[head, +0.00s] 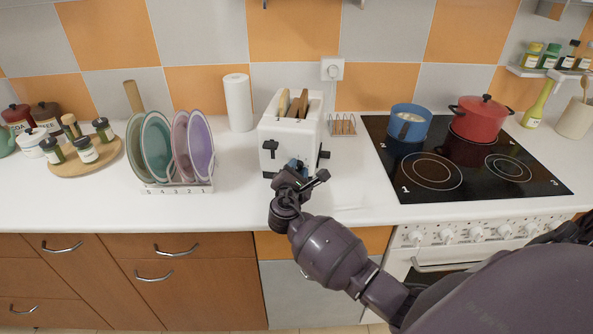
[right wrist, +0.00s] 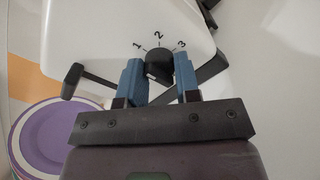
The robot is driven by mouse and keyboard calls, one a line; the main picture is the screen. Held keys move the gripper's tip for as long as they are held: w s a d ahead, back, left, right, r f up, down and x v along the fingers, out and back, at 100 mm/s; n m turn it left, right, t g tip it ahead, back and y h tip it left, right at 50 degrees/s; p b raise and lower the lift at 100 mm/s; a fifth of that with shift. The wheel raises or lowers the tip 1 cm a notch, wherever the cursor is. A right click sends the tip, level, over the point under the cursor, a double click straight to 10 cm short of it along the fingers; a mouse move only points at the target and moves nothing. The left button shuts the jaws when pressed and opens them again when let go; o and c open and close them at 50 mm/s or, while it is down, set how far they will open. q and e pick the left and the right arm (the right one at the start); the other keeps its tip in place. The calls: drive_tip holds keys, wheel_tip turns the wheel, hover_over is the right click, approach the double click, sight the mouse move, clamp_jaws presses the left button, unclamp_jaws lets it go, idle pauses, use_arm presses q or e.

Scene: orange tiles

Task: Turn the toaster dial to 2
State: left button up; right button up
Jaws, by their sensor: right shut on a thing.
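The white toaster (head: 290,133) stands on the counter with two slices of bread in its top slots. In the right wrist view its front face (right wrist: 105,35) shows a black dial (right wrist: 158,62) with the marks 1, 2 and 3 around its upper side. A small pale mark shows low on the dial; I cannot tell which number the dial points to. My right gripper (head: 297,166) is at the toaster's front, its blue fingers on either side of the dial, shut on it. In the head view the gripper hides the dial. My left gripper is not in view.
Black levers (head: 270,147) stick out near the dial. A plate rack (head: 177,187) with several plates stands left, a paper towel roll (head: 238,103) behind. The black cooktop (head: 460,160) holds a blue pot (head: 409,122) and a red pot (head: 479,119). The counter before the rack is clear.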

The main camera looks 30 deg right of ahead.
drive_tip(key=m+b, duration=0.2)
drive_tip(key=m, duration=0.2)
drive_tip(key=shift+f, duration=0.2)
drive_tip(key=m+b, duration=0.2)
drive_tip(key=m, duration=0.1)
drive_tip(key=shift+r+m+b, duration=0.1)
drive_tip(key=shift+m+b, duration=0.6)
drive_tip(key=shift+m, duration=0.4)
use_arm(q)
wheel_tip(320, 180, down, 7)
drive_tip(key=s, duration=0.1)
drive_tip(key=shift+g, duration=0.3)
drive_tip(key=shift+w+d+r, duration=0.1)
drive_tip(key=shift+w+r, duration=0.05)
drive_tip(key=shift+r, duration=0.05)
use_arm(e)
drive_tip(key=shift+r+m, duration=0.1)
drive_tip(key=shift+m, duration=0.2)
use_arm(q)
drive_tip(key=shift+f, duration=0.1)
use_arm(e)
drive_tip(key=o, duration=0.9)
drive_tip(key=shift+a, duration=0.1)
